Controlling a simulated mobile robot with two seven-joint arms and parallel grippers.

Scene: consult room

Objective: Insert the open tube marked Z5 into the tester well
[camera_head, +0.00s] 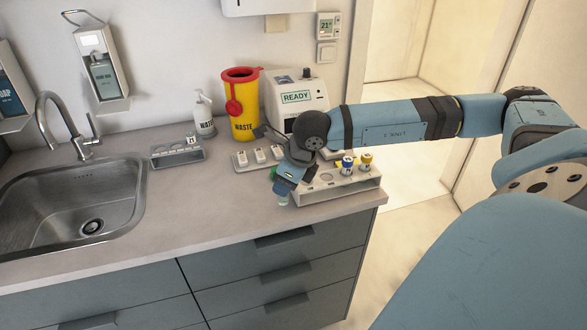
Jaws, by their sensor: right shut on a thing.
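My right gripper (286,188) points down at the left front of the white tube rack (340,192), shut on a small pale tube (283,200). Only the tube's lower end shows below the fingers; no marking on it can be read, so I cannot tell whether it is Z5. The tester (312,92) is a white device with a READY screen (296,97), standing against the wall behind my right arm. Its well cannot be made out; my arm covers its lower front. My left gripper is out of view.
The white rack holds a blue-capped tube (347,166) and a yellow-capped tube (366,162). A tray (240,165) with small white pieces, a grey rack (160,160), a yellow waste bin (241,110) and a pump bottle (204,118) stand nearby. The front counter is clear.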

